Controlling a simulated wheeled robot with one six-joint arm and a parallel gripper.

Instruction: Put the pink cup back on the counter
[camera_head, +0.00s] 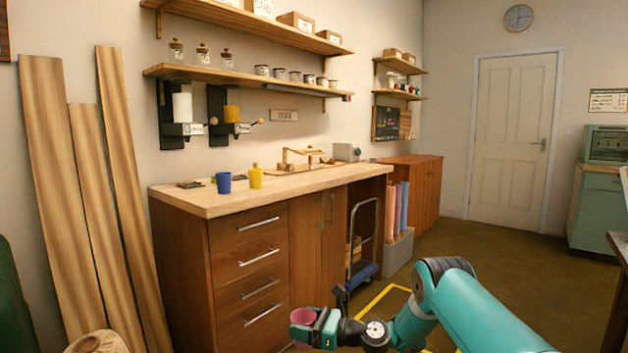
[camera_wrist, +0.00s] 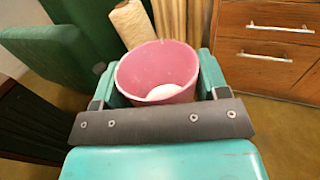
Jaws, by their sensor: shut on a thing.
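The pink cup (camera_wrist: 160,65) is between the two fingers of my gripper (camera_head: 313,328), which is shut on it. In the wrist view its open mouth faces the camera, and something white shows at its bottom. In the head view the cup (camera_head: 303,316) is low, in front of the drawer cabinet and below the countertop level. The counter (camera_head: 262,197) has a pale wooden top over brown drawers and doors. A blue cup (camera_head: 223,183) and a yellow cup (camera_head: 256,177) stand on its near left part.
Small dark flat items (camera_head: 190,184) lie left of the cups. A wooden balance-like device (camera_head: 303,158) stands farther back. Two wall-mounted holders and shelves hang above the counter. Bare top shows along the front edge. Planks lean at left.

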